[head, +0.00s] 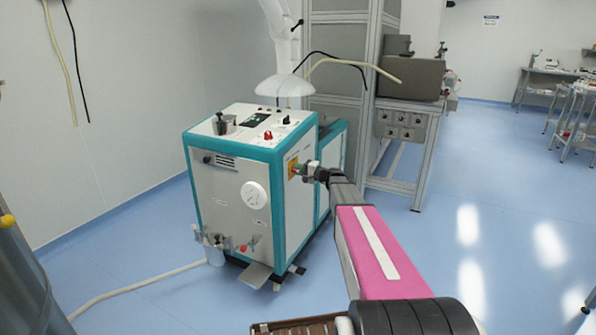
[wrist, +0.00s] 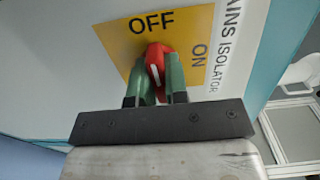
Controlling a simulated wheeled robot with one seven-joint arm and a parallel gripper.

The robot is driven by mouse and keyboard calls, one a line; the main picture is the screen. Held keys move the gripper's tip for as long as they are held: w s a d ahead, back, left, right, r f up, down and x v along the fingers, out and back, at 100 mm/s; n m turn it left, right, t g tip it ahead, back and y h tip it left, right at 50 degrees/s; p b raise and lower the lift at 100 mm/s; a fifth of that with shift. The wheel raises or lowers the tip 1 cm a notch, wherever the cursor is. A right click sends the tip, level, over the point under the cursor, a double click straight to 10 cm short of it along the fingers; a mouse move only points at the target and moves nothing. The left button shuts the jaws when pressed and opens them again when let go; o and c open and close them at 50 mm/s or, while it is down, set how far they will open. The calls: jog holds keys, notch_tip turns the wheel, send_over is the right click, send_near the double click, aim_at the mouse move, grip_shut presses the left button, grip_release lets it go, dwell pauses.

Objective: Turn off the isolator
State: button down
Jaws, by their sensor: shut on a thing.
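The isolator is a red rotary knob (wrist: 154,58) on a yellow plate (wrist: 118,40) marked OFF above it and ON to its right. The white line on the knob runs nearly upright in the wrist view, toward OFF. My gripper (wrist: 160,80) has its green fingers on both sides of the knob and is shut on it. The fingers hide the knob's lower sides. In the head view the yellow plate (head: 292,164) is on the right side of the white and teal machine (head: 228,190), with my gripper (head: 300,170) against it.
A grey metal frame (head: 428,150) with a control box stands behind the machine to the right. A pale hose (head: 130,288) lies on the floor at the left. The blue floor to the right is open.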

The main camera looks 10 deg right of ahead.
jog(key=c, duration=1.1)
grip_release()
jog(key=shift+c, duration=0.2)
jog(key=shift+s+d, duration=0.1)
jog(key=v, duration=1)
jog(key=shift+s+d, duration=0.15)
jog(key=shift+d, duration=0.1)
